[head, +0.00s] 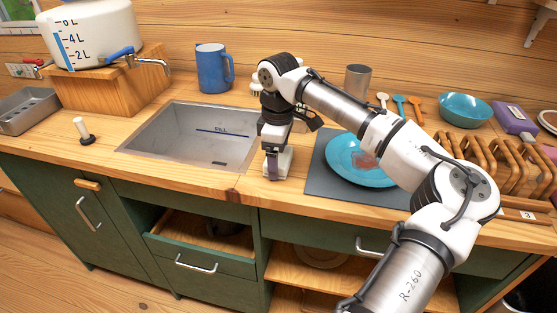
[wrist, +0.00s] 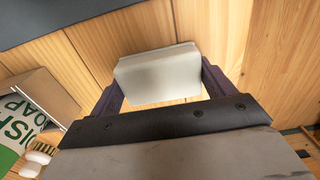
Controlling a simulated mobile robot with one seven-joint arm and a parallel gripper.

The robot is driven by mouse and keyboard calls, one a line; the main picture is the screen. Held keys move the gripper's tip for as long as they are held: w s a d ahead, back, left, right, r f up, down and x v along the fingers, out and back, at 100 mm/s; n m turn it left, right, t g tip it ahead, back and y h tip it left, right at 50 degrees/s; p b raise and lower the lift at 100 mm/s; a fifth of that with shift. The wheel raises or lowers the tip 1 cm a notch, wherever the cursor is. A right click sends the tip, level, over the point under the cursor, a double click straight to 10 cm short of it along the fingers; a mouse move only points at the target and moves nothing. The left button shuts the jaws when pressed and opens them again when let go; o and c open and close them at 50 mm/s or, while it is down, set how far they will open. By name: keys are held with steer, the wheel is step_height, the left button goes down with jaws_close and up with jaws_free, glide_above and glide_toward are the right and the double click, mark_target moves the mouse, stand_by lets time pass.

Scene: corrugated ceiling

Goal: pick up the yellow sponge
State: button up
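My gripper (head: 273,168) points down at the counter, between the sink and the dark mat. In the wrist view its two dark purple fingers (wrist: 161,88) are spread wide, one on each side of a pale, off-white block (wrist: 158,75). The block is sponge-shaped, but it looks cream or grey rather than clearly yellow. It fills most of the gap, with bare wood showing between it and the gripper body. I see no clear grip on it. In the head view the block is partly hidden by my gripper. No bright yellow sponge shows elsewhere.
The sink (head: 190,140) is left of my gripper. The mat (head: 325,182) with a blue plate (head: 345,168) is right. A blue mug (head: 213,70) and metal cup (head: 358,80) stand behind.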

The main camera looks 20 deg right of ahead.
mark_target(279, 155)
steer(key=shift+r, duration=0.1)
steer(key=shift+c, duration=0.3)
step_height(279, 155, up, 20)
stand_by(0.3)
stand_by(0.5)
